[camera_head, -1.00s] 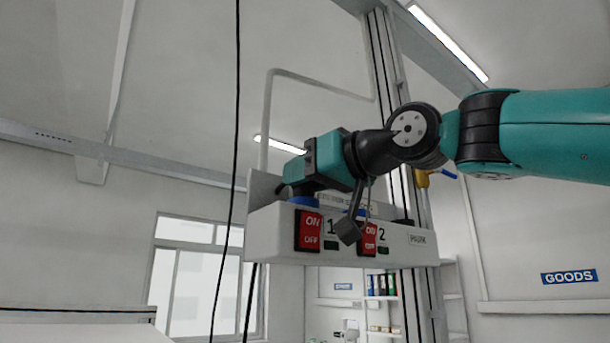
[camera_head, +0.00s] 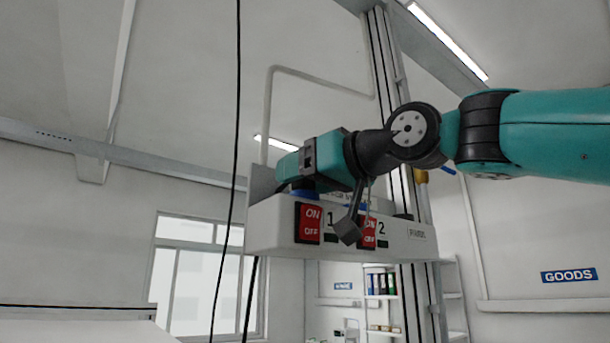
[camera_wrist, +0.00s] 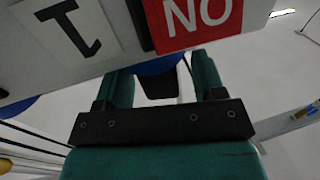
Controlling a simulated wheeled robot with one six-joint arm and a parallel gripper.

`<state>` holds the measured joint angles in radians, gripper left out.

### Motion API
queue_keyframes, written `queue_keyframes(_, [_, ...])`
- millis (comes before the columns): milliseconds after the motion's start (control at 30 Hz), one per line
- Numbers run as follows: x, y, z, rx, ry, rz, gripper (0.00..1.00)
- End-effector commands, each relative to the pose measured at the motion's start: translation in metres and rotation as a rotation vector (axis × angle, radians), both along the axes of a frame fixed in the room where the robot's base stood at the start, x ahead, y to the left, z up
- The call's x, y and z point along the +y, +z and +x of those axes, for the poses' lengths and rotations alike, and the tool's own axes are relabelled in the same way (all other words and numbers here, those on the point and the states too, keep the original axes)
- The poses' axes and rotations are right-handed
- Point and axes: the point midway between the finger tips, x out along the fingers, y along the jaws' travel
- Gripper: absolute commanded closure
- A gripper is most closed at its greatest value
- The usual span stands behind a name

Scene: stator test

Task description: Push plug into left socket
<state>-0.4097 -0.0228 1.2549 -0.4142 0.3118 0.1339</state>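A white box (camera_head: 275,236) with two red ON/OFF switches hangs in the head view. A blue round part (camera_head: 303,193) shows on top of its left end, above switch 1. I cannot tell how much of it is plug or left socket. My gripper (camera_head: 298,180) is right above this part and hides most of it. In the wrist view, the teal fingers of my gripper (camera_wrist: 160,75) stand apart, with blue (camera_wrist: 160,66) and black between and beyond their tips. Whether they press on the plug cannot be told.
The left switch (camera_head: 308,223) is close to my gripper; the right switch (camera_head: 368,233) is partly behind a grey bracket hanging from my wrist. A black cable (camera_head: 235,150) hangs left of the box. A vertical rail rises behind it. A GOODS sign (camera_head: 569,276) is on the right wall.

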Motion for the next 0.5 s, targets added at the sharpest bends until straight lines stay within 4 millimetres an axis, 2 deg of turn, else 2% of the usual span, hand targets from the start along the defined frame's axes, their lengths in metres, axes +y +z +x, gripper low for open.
queue_keyframes(333, [-0.002, -0.001, -0.001, 0.000, -0.001, 0.000, 0.37])
queue_keyframes(500, [-0.016, -0.003, -0.014, -0.003, -0.004, 0.002, 0.37])
